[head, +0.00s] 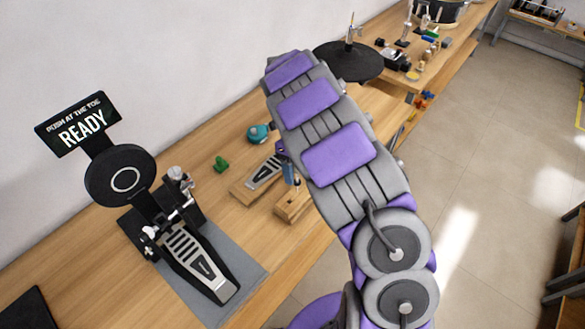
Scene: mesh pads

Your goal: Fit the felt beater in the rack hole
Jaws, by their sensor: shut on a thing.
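My gripper (281,148) is mostly hidden behind my own arm; only a small purple and dark part shows at the arm's left edge, above the workbench. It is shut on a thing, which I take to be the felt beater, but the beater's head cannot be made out. A small blue and metal piece shows just below the gripper; I cannot tell what it belongs to. A light wooden block (291,207), which looks like the rack, stands on the bench below the gripper, partly covered by my arm. Its hole cannot be made out.
A large drum pedal (200,262) with a round black pad and a READY sign (78,124) stands on a grey mat at left. A small pedal (264,172), a green piece (221,163) and a teal object (257,133) lie nearby. A black cymbal (349,62) stands behind.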

